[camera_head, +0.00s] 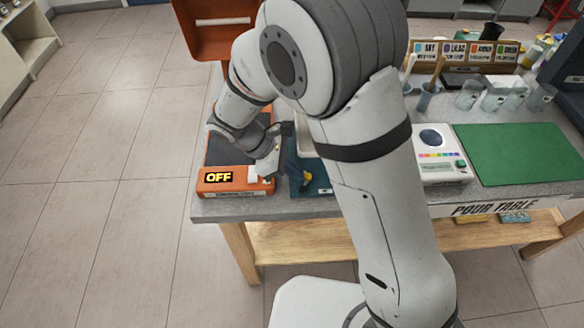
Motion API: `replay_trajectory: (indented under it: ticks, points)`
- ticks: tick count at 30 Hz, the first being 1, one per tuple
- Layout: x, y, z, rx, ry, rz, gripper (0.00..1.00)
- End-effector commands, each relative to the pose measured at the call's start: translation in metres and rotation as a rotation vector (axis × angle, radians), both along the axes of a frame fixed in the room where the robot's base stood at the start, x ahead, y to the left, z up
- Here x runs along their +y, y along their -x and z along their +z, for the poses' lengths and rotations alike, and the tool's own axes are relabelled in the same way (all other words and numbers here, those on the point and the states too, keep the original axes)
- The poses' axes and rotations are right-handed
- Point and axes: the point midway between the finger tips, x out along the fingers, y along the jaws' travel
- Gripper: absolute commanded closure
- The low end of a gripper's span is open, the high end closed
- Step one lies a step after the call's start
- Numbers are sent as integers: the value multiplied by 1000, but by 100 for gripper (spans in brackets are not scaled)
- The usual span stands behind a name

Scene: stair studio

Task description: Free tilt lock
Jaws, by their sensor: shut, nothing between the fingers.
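My gripper (266,170) reaches down at the left end of the table, just above the front of an orange device (212,187) with a lit OFF display (218,177). It is shut and appears empty. I cannot tell whether the fingertips touch the device. Right of the gripper is a dark blue base (316,187) with a small yellow part (305,176) near its front. Which part is the tilt lock is not clear. My arm hides much of the base and whatever stands on it.
The grey tabletop (420,203) also holds a white scale (441,172), a green mat (520,152), several clear cups (468,95) and a labelled rack (455,54). Tiled floor at left is clear.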

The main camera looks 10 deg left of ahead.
Motion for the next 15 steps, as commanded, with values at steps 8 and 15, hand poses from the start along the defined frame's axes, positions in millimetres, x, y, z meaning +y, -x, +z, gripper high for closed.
replay_trajectory:
  ticks: [8,15]
  points:
    - [-3,-2,0,1,0,-95,100]
    - [-3,-3,0,1,0,-117,100]
